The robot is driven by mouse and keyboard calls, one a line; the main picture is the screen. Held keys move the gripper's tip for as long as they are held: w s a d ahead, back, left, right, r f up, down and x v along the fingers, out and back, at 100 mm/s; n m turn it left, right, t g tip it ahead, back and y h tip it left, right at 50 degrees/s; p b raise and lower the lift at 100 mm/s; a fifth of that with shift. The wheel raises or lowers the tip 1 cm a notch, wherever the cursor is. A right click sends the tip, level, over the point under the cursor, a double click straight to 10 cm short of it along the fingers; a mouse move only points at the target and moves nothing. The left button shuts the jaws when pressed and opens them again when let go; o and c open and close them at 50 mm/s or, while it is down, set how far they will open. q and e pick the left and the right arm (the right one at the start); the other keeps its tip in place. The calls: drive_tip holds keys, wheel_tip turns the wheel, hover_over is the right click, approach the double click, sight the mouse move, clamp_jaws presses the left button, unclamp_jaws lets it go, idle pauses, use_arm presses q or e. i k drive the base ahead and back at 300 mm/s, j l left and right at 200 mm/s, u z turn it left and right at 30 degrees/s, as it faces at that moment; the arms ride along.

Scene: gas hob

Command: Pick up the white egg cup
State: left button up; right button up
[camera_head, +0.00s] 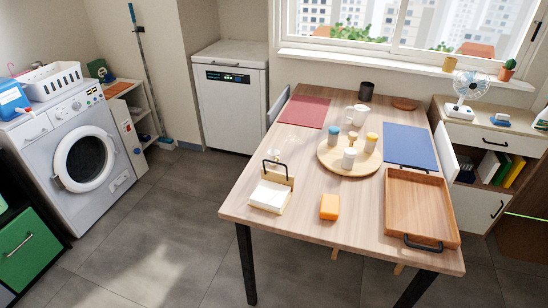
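A small white cup (349,158), which looks like the white egg cup, stands upright near the front of a round wooden board (327,157) on the table. A larger white jug or mug (356,115) is further back. Neither of my grippers shows in the head view.
The wooden table (300,225) also holds a handled tray (424,205), a napkin holder (270,192), an orange block (329,207), a red mat (302,112), a blue mat (409,146) and a dark cup (366,91). The grey floor left of the table is clear.

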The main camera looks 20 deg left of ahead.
sight(272, 153)
drive_tip(key=i+j, duration=0.2)
drive_tip(key=j, duration=0.15)
drive_tip(key=i+j+z, duration=0.15)
drive_tip(key=i+j, duration=0.25)
drive_tip(key=j, duration=0.35)
